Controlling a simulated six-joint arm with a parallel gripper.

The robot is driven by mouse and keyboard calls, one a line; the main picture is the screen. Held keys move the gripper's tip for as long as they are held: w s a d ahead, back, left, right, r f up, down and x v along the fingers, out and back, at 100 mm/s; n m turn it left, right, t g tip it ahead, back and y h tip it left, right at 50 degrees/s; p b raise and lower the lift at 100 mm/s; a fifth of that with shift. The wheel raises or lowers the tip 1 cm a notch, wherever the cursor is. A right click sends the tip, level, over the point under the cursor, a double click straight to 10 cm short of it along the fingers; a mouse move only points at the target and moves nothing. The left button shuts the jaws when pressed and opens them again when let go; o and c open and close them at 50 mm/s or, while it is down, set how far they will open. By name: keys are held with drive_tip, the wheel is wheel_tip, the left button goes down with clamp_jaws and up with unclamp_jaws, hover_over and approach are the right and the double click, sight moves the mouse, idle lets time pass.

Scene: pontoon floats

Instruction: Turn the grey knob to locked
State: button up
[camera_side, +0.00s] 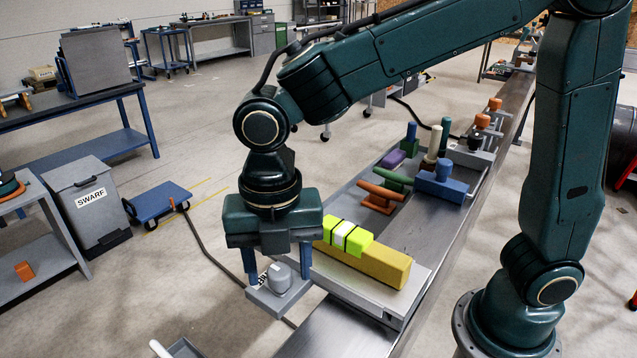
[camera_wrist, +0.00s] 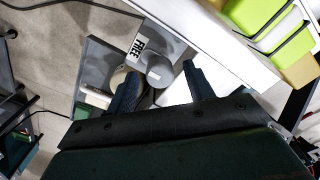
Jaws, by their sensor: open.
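The grey knob (camera_side: 279,277) sits on a small grey base plate (camera_side: 262,298) at the near left end of the bench. In the wrist view the knob (camera_wrist: 160,70) has a small pale mark on its side. A white label reading FREE (camera_wrist: 140,42) is beside it; a label for locked is not visible. My gripper (camera_side: 278,275) is open and points down over the plate. Its fingers stand on either side of the knob, in the wrist view (camera_wrist: 163,72) too. I cannot tell whether either finger touches it.
A yellow block (camera_side: 375,266) and lime-green pieces (camera_side: 345,236) lie on the pale platform right beside the gripper. Orange, green and blue parts (camera_side: 440,185) stand farther along. A grey tray (camera_wrist: 95,60) shows left of the knob in the wrist view. Bare bench lies in front (camera_side: 335,335).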

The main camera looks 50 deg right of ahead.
drive_tip(key=shift+f, duration=0.6)
drive_tip(key=shift+c, duration=0.2)
drive_tip(key=c, duration=0.9)
